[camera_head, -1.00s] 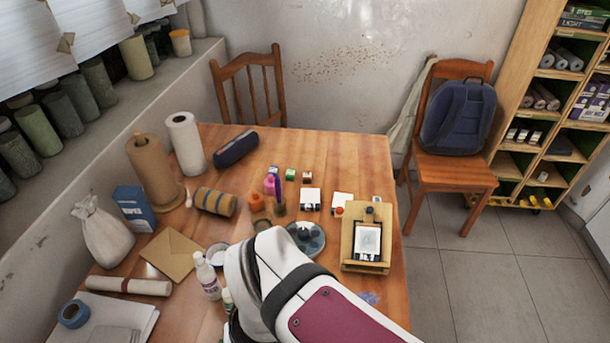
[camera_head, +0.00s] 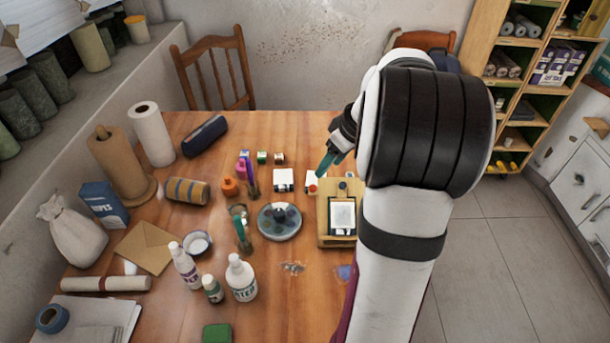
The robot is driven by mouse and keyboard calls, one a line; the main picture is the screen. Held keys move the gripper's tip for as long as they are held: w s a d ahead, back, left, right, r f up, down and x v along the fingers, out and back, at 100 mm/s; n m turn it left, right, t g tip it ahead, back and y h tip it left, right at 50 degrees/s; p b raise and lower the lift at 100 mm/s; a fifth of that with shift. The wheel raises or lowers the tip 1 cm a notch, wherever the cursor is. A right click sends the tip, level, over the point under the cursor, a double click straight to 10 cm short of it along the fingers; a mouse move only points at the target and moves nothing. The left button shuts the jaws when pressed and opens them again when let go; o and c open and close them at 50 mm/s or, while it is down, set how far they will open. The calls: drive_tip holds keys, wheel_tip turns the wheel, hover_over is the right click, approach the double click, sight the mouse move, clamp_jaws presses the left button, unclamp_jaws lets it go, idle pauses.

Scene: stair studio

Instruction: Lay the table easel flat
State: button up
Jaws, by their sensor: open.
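The wooden table easel (camera_head: 324,226) stands near the right edge of the table and holds a small framed picture (camera_head: 343,216). My arm covers its right side, and I cannot tell its exact tilt. My gripper (camera_head: 324,168) is open, with its teal fingertips above and behind the easel, beside the small white boxes. It appears apart from the easel, and nothing shows between its fingers.
A round palette (camera_head: 279,221) lies just left of the easel. White boxes (camera_head: 284,180), paint pots and a cup with brushes (camera_head: 241,228) stand nearby. Bottles (camera_head: 241,278) stand at the front. The wood in front of the easel is mostly bare.

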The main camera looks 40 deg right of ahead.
sight(314, 187)
drive_tip(key=x, duration=1.1)
clamp_jaws()
idle(0.9)
